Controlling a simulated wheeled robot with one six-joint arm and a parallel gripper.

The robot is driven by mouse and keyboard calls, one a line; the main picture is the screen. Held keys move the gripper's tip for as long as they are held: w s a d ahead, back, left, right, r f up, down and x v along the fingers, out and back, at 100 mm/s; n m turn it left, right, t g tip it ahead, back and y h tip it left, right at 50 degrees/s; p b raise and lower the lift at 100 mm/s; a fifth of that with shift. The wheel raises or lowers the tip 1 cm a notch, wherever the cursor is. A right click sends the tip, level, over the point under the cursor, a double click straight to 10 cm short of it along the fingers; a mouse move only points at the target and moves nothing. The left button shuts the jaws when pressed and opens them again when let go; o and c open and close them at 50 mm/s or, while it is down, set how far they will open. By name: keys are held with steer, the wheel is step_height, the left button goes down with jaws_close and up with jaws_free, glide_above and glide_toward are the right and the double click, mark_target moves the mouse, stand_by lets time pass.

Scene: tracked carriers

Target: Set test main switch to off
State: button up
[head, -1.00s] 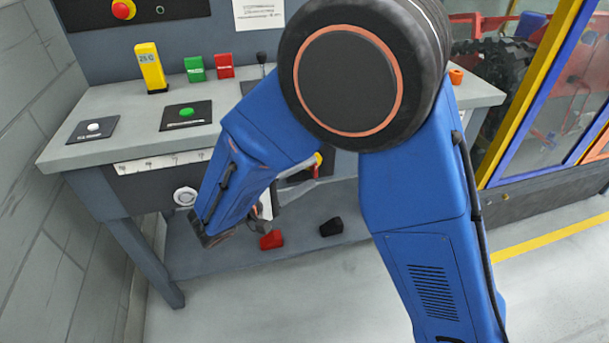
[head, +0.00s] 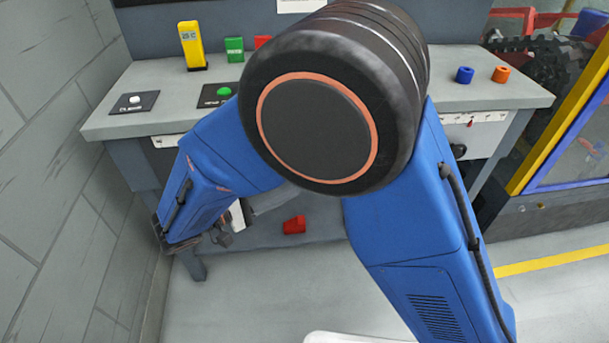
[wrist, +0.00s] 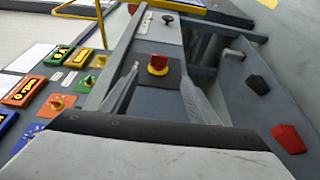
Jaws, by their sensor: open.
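In the wrist view, a red rotary switch (wrist: 158,62) on a yellow base sits on a dark square plate on the bench's front. It shows between the two grey fingers of my gripper (wrist: 159,76), which is open and empty. The fingers point toward the switch, and I cannot tell how far off they are. No label on it is readable. In the head view my blue arm covers this part of the bench, so the switch is hidden. My gripper (head: 228,226) is partly hidden there, low at the bench's front left.
The wrist view shows coloured plates with knobs, including an orange plate with a knob (wrist: 60,102). A red block (wrist: 288,138) and a black block (wrist: 258,85) lie on the lower shelf. In the head view, a grey wall (head: 60,150) stands close on the left.

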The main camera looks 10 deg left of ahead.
steer(key=shift+v, duration=1.6)
steer(key=w+d+r+m+g+y, duration=0.2)
steer(key=d+g, duration=0.3)
steer(key=d, duration=0.8)
steer(key=w+d+r+m+g+y, duration=0.1)
steer(key=w+d+r+g, duration=0.2)
steer(key=d, duration=0.9)
steer(key=s+d+m+y, duration=0.2)
steer(key=s+d+y, duration=0.3)
steer(key=d, duration=0.4)
steer(key=s+d+m+t+y, duration=0.1)
steer(key=s+d+m+y, duration=0.1)
steer(key=s+d+y, duration=0.4)
steer(key=shift+s+d+r+m, duration=0.15)
steer(key=shift+s+d+m, duration=0.25)
steer(key=shift+s+d, duration=1.2)
steer(key=shift+w+d, duration=0.25)
